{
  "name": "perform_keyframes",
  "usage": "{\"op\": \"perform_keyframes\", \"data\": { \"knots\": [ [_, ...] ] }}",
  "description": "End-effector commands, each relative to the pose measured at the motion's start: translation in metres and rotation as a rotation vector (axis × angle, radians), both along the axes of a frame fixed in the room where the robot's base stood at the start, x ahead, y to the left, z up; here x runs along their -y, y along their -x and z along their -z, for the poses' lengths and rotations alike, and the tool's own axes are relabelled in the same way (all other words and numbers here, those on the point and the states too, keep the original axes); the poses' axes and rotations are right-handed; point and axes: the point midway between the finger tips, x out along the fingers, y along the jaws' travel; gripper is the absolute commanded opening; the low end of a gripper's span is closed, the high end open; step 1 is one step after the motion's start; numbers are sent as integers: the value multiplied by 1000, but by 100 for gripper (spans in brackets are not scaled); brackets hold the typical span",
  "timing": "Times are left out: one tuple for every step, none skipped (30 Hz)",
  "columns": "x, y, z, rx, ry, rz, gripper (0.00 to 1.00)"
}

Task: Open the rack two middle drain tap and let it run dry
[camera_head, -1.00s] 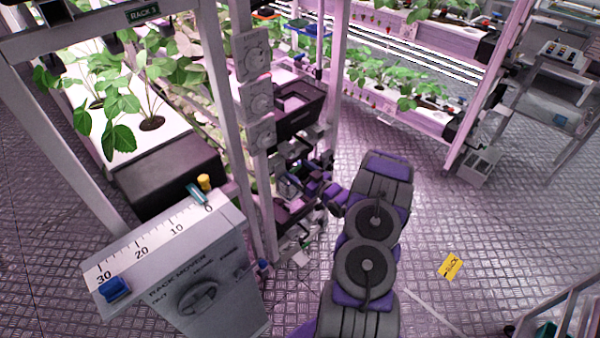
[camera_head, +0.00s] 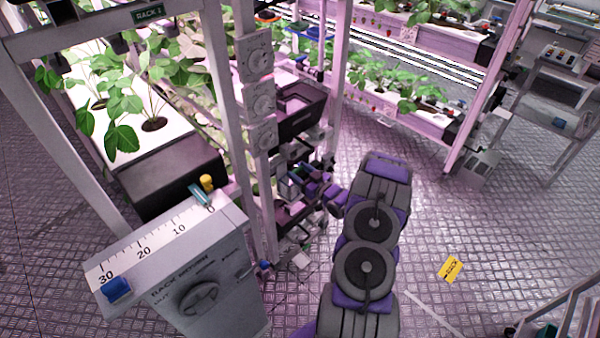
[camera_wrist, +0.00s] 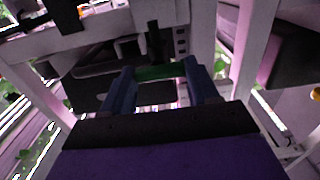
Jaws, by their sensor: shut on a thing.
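In the wrist view, the two blue fingers of my gripper (camera_wrist: 159,68) stand on either side of a green bar-shaped tap handle (camera_wrist: 160,73). They are shut on it, and the bar lies across between the fingertips. Dark parts of the rack sit behind the handle. In the head view, my gripper (camera_head: 312,188) is low at the end post of the near rack (camera_head: 243,120), among small dark fittings. The handle itself cannot be made out there, nor can any water flow. The rack's sign (camera_head: 152,13) is too small to read surely.
A grey rack mover box (camera_head: 185,270) with a dial and a scale stands at the front left. Several round dials (camera_head: 260,98) line the post above my gripper. A black bin (camera_head: 300,115) juts out nearby. A yellow card (camera_head: 451,269) lies on open floor at right.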

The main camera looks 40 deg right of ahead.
Motion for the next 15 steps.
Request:
{"op": "perform_keyframes", "data": {
  "knots": [
    [0,0,-2,3,3,-1,29],
    [0,0,-2,4,4,-1,29],
    [0,0,-2,5,7,-1,29],
    [0,0,-2,5,11,-1,29],
    [0,0,-2,5,17,0,29],
    [1,0,-2,6,26,0,29],
    [1,0,-3,7,34,0,29],
    [1,0,-3,7,44,1,29],
    [1,0,-3,9,61,1,29],
    [1,0,-3,10,73,1,29],
    [1,0,-4,11,90,2,29],
    [1,0,-4,13,114,2,29],
    [1,0,-4,14,134,2,29],
    [1,0,-5,16,156,1,29],
    [1,0,-5,19,187,1,29]
  ]
}}
